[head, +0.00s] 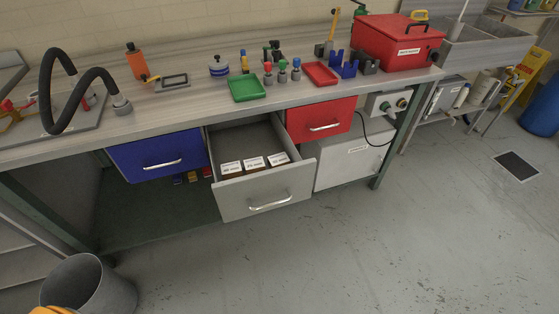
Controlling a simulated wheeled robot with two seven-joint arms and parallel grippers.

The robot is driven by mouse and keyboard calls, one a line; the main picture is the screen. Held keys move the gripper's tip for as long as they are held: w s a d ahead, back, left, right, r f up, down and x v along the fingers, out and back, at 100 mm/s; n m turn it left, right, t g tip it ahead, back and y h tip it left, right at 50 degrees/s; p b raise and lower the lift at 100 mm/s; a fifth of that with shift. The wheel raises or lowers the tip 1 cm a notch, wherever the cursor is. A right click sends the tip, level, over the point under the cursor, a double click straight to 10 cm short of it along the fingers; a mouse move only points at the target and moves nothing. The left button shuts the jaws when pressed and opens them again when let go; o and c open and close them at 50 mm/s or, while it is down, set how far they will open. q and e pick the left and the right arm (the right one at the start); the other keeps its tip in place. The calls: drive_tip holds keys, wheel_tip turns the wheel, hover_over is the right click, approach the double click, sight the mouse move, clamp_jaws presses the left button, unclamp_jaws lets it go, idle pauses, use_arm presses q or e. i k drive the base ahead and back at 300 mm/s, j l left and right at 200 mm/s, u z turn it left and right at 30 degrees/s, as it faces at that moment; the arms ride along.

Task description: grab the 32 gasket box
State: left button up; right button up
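The grey drawer (264,196) under the workbench is pulled open. Three small brown boxes with white labelled tops lie in a row near its front: a left box (231,168), a middle box (254,163) and a right box (278,159). The label print is too small to read surely, so I cannot tell which one is the 32 gasket box. Neither of my grippers shows in the head view.
A shut blue drawer (158,155) and a red drawer (320,120) flank the open one. The bench top (190,108) holds a green tray (247,89), a red toolbox (396,43) and tools. A grey bin (95,285) stands lower left. The floor in front is clear.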

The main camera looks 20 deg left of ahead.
sight(277, 160)
drive_tip(key=i+u, duration=0.45)
drive_tip(key=i, duration=0.45)
